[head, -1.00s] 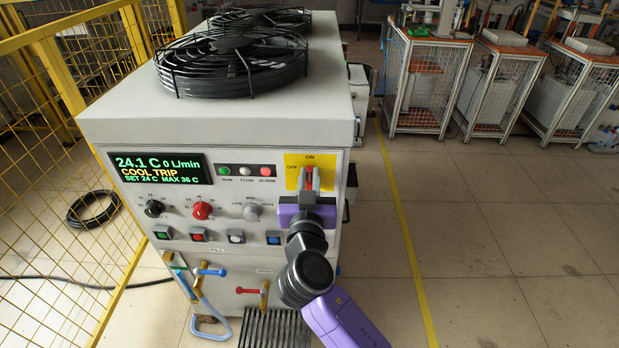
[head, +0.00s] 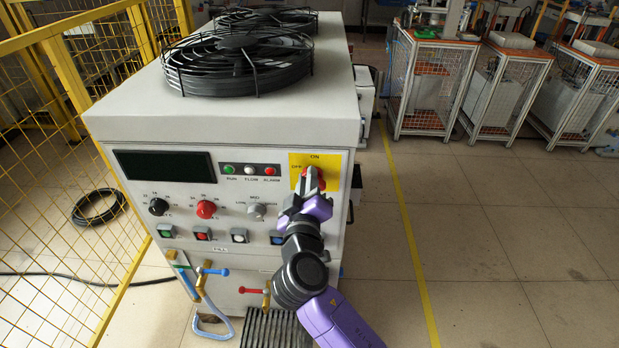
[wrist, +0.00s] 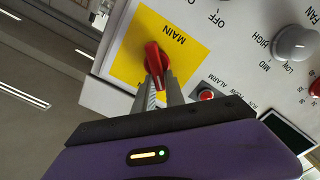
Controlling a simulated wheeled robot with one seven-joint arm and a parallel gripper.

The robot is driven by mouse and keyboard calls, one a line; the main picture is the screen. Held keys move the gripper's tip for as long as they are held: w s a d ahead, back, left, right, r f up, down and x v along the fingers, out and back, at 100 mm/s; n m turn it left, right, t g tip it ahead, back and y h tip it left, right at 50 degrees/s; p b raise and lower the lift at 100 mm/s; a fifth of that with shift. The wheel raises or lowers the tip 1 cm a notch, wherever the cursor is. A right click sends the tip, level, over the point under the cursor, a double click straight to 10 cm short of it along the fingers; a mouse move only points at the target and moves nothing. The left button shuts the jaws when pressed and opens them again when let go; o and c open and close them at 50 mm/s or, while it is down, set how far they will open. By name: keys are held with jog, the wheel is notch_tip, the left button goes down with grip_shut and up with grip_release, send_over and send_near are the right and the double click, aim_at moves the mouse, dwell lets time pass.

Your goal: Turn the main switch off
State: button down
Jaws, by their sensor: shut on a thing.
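The main switch (wrist: 153,58) is a red handle on a yellow plate (wrist: 128,60) marked MAIN. In the head view the yellow plate (head: 328,163) is at the upper right of the machine's front panel, with ON at its top and OFF at its left. My gripper (head: 312,180) is at the plate, tilted, and hides much of the red handle. In the wrist view my gripper's fingers (wrist: 159,88) are shut on the handle. The display (head: 163,165) is dark. The exact angle of the handle is hard to tell.
Close by on the panel are a grey knob (head: 257,211), a red knob (head: 206,209) and several push buttons. Valves with blue (head: 212,271) and red handles sit below. A yellow mesh fence (head: 60,180) stands at the left.

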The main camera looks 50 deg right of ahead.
jog(key=shift+w+f+n, duration=0.1)
jog(key=shift+f+n, duration=0.1)
jog(key=shift+n, duration=1.1)
jog(key=c, duration=1.4)
grip_release()
jog(key=shift+d+r, duration=0.1)
jog(key=b+v, duration=0.1)
jog(key=v, duration=0.7)
jog(key=shift+f, duration=0.2)
jog(key=shift+w, duration=0.1)
